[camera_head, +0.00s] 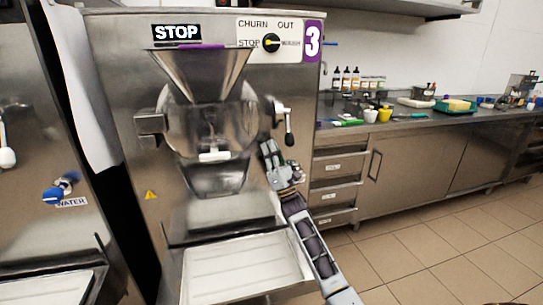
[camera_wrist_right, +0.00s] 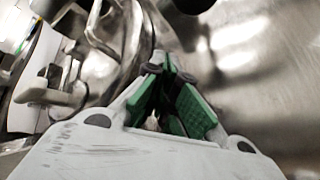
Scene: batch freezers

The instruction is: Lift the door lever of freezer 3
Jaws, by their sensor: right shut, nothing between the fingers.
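Freezer 3 (camera_head: 110,75) stands centre-left in the head view, with a purple "3" label at its top right. Its round metal door (camera_head: 188,122) is below the funnel and looks closed. A door lever (camera_head: 289,125) with a dark, pale-tipped handle hangs down at the door's right side. My right gripper (camera_head: 268,149) is just below and left of this lever, apart from it as far as I can tell. In the right wrist view its green-padded fingers (camera_wrist_right: 172,85) are shut and empty. My left gripper is out of view.
A white tray (camera_head: 187,290) lies on the shelf below the door. A pale handle (camera_head: 214,156) sits at the door's lower middle. Another freezer (camera_head: 30,120) stands close on the left. A counter (camera_head: 400,125) with bottles and cups runs along the right; the tiled floor before it is clear.

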